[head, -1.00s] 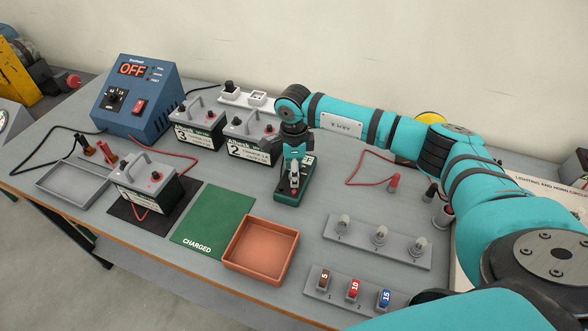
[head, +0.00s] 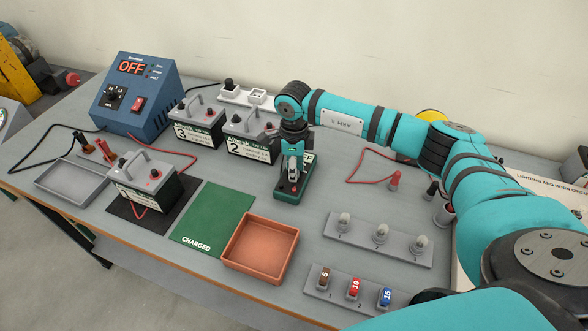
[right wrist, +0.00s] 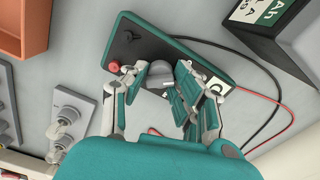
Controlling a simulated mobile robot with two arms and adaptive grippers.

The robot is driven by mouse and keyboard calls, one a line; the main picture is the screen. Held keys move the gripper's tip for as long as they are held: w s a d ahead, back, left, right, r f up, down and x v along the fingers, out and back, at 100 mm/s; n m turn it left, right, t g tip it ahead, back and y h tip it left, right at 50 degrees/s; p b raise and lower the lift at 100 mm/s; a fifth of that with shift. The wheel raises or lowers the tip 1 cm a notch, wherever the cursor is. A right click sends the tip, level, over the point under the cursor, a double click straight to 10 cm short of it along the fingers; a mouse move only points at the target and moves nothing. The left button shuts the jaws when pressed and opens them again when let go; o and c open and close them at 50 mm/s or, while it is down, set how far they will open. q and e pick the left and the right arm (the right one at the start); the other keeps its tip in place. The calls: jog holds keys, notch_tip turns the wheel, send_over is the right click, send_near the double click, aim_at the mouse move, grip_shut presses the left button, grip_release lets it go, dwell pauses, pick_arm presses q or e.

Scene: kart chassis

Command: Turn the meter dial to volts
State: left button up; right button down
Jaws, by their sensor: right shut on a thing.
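The green meter (head: 283,196) lies on the bench, right of the green mat. It also shows in the right wrist view (right wrist: 133,28), with a black and a red socket at one end. My right gripper (head: 293,168) is above the meter, pointing down at it. In the right wrist view, its fingers (right wrist: 157,82) are shut on the grey dial (right wrist: 158,72), one finger on each side. The dial's pointer and the scale around it are mostly hidden, so I cannot tell its setting. A white label is partly visible beside the fingers. My left gripper is not in view.
Batteries (head: 200,128) and a blue charger (head: 134,98) reading OFF stand at the back left. An orange tray (head: 285,232) lies in front of the meter. A bulb strip (head: 360,249) and fuse strip (head: 328,296) are at right. Leads run near the meter.

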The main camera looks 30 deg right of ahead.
jog(key=m+b, duration=0.1)
jog(key=m, duration=0.3)
jog(key=shift+m+b, duration=0.6)
jog(key=shift+m, duration=0.9)
jog(key=c, duration=1)
grip_release()
notch_tip(320, 180, up, 12)
jog(key=shift+r, duration=0.1)
